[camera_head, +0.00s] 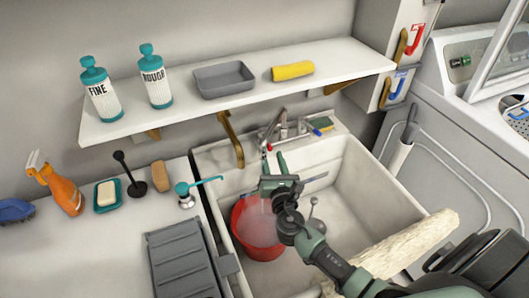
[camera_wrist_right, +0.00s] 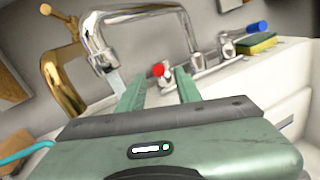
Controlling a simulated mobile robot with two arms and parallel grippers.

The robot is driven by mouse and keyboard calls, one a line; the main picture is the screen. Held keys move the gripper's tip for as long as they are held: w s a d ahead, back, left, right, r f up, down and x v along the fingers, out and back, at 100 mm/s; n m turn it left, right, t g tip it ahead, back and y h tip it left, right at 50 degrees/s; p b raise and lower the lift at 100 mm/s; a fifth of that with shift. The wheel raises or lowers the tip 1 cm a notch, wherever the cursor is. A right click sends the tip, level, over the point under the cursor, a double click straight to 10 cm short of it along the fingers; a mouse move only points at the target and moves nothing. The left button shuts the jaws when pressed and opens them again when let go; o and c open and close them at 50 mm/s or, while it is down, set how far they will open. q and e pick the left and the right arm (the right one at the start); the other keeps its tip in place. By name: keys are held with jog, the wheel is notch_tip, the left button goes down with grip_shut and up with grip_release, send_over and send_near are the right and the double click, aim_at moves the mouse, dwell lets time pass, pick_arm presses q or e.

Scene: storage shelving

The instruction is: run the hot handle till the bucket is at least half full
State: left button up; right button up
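The red bucket (camera_head: 258,245) stands in the white sink under the tap, partly hidden by my right arm. Pale haze lies over its inside, so I cannot tell the water level. The chrome tap (camera_wrist_right: 128,18) has a pale stream at its spout in the right wrist view. The red-tipped hot handle (camera_wrist_right: 158,70) shows between and just beyond the fingertips of my right gripper (camera_wrist_right: 160,80). My right gripper is open, its two green fingers apart; contact with the handle is unclear. The blue-tipped handle (camera_wrist_right: 257,27) is to the right. My left gripper is not in view.
The sink (camera_head: 345,190) has free room right of the bucket. A shelf (camera_head: 230,103) hangs above the tap on brass brackets. A yellow-green sponge (camera_wrist_right: 257,43) lies by the blue handle.

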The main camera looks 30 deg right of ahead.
aim_at(269, 149)
jog(key=shift+x, duration=2.3)
grip_shut()
